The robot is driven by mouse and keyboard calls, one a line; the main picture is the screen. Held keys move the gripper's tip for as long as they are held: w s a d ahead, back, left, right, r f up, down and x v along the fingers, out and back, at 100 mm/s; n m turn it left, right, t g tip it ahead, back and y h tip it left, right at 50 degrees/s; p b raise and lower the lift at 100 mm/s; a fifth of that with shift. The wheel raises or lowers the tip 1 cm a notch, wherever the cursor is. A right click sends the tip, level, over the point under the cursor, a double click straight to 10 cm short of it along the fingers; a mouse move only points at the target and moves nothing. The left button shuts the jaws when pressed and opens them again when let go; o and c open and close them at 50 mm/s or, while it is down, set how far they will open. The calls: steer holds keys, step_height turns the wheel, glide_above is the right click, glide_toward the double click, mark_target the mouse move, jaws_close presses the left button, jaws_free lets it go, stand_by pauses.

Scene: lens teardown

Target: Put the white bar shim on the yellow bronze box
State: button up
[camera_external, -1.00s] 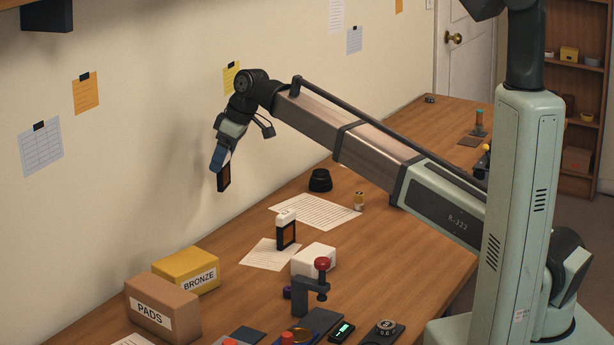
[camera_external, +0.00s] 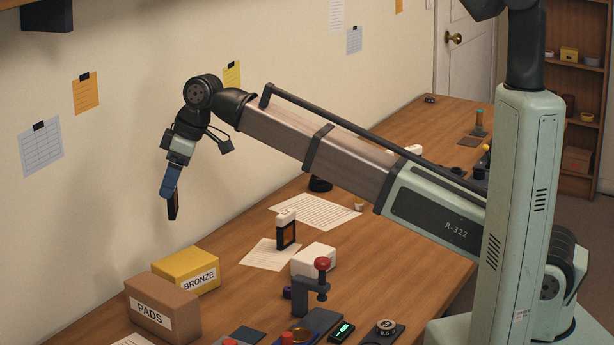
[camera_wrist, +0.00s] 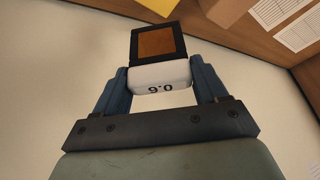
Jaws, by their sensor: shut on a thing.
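My gripper (camera_external: 171,192) is shut on a white bar shim (camera_wrist: 160,75), with blue fingers on either side of its bar. The bar has dark digits that appear upside down in the wrist view. A black frame with an orange-brown pane extends from the bar. In the external view the shim's dark frame (camera_external: 173,208) hangs below the fingers, in the air; its white bar is hidden there. The yellow box labelled BRONZE (camera_external: 183,263) stands on the bench below and slightly right of the shim, apart from it.
A brown PADS box (camera_external: 155,298) stands in front of the yellow box. A similar white-topped framed piece (camera_external: 286,235) stands upright on paper to the right. A white block (camera_external: 314,258) and a red-knobbed clamp (camera_external: 309,295) stand nearby. The wall is close behind.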

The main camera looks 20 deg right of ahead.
steer(key=shift+m+t, duration=0.3)
steer(key=shift+m, duration=0.5)
steer(key=shift+s+d+f, duration=0.1)
steer(key=shift+d+f, duration=0.15)
steer(key=shift+f, duration=1.55)
steer(key=shift+s+d+f, duration=0.1)
steer(key=shift+d+f, duration=0.1)
steer(key=shift+f, duration=1.6)
steer(key=shift+s+d+f, duration=0.1)
steer(key=shift+d+f, duration=0.15)
steer(key=shift+f, duration=1.55)
steer(key=shift+f, duration=0.1)
steer(key=o, duration=1.1)
steer(key=shift+c, duration=0.2)
steer(key=shift+w, duration=0.1)
steer(key=v, duration=1.2)
